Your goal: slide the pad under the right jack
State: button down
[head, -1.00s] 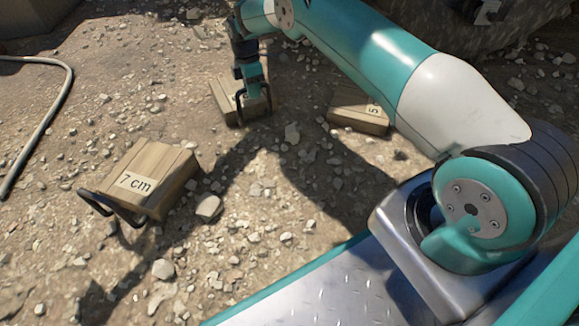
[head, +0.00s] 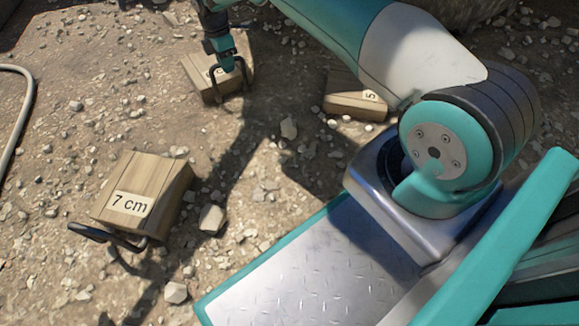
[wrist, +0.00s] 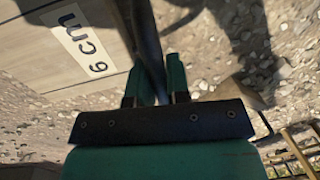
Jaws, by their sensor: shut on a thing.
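A wooden pad marked 6 cm (wrist: 75,45) fills the left of the wrist view. It also shows in the head view (head: 204,84), on the stony ground at the upper left. My gripper (head: 232,68) is at the pad's right side. In the wrist view my gripper (wrist: 157,82) is shut on the pad's dark bar handle (wrist: 148,38). The pad looks flat on or very near the ground; I cannot tell if it is lifted. I cannot make out the right jack in either current view.
A wooden pad marked 7 cm (head: 150,190) with a dark handle lies at the left. Another pad, marked 5 (head: 350,97), lies right of my gripper. A pale hose (head: 18,115) runs at the far left. Stones are scattered all over. A yellow grating (wrist: 298,152) shows in the wrist view.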

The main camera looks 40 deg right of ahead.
jog(key=shift+w, duration=0.6)
jog(key=c, duration=1)
grip_release()
jog(key=shift+d, duration=0.2)
jog(key=o, duration=0.4)
jog(key=shift+s+f, duration=0.1)
jog(key=shift+s, duration=0.05)
